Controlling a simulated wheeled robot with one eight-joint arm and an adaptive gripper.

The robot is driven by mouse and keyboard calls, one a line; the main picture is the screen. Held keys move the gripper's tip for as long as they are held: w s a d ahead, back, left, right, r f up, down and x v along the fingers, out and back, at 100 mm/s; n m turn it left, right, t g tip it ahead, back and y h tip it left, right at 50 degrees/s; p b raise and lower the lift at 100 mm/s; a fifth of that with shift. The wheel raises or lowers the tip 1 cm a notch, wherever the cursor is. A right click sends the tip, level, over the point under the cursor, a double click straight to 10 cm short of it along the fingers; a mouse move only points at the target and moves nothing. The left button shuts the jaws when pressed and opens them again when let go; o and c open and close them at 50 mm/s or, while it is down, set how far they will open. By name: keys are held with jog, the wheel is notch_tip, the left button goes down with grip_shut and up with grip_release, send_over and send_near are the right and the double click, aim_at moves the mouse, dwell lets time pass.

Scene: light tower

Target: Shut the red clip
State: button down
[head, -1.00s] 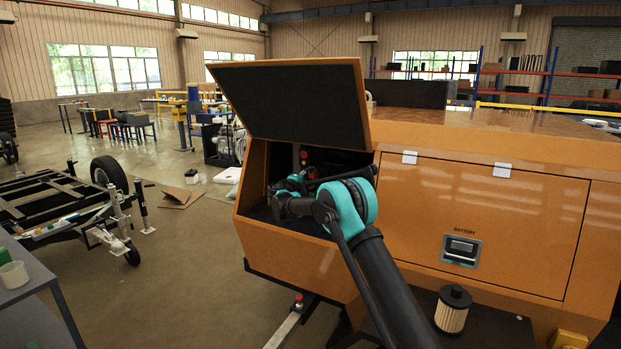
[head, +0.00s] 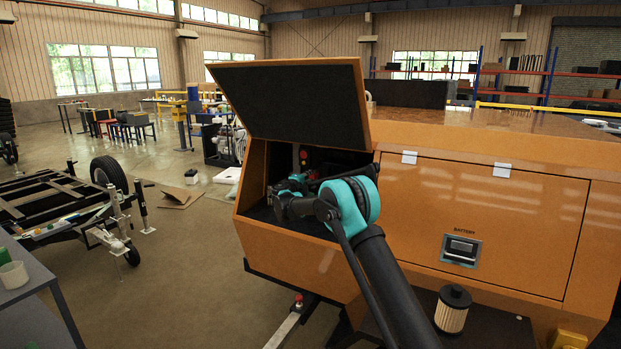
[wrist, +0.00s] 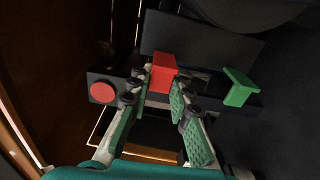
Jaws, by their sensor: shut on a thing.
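The red clip (wrist: 163,73) is a small red block in the middle of the wrist view, on a dark panel inside the compartment. My gripper (wrist: 161,90) has its two green-padded fingers on either side of the clip, shut on it. The left finger hides part of the clip's left edge. How far the clip is closed cannot be told. In the head view, my arm reaches into the open compartment of the orange housing (head: 290,262), and the fingertips are hard to make out in the dark.
A red round button (wrist: 102,92) sits left of the fingers, and a green clip (wrist: 238,87) sits to the right. The compartment's raised lid (head: 290,100) stands open above my arm. The orange compartment edge (wrist: 18,135) runs along the left of the wrist view.

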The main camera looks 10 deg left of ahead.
jog(key=shift+s+d+n+g+y, duration=0.15)
jog(key=shift+s+d+n+y, duration=0.25)
jog(key=shift+n+y, duration=1.4)
jog(key=shift+s+d+n+g+y, duration=0.15)
jog(key=shift+d+n+y, duration=0.6)
jog(key=shift+y, duration=1.8)
jog(key=shift+s+d+n+g+y, duration=0.1)
jog(key=shift+s+d+n+y, duration=0.15)
jog(key=shift+n+y, duration=1.65)
jog(key=shift+a+y, duration=0.1)
jog(key=shift+y, duration=0.35)
jog(key=c, duration=1.4)
grip_release()
jog(key=shift+o, duration=0.2)
jog(key=v, duration=1.2)
jog(key=shift+c, duration=0.2)
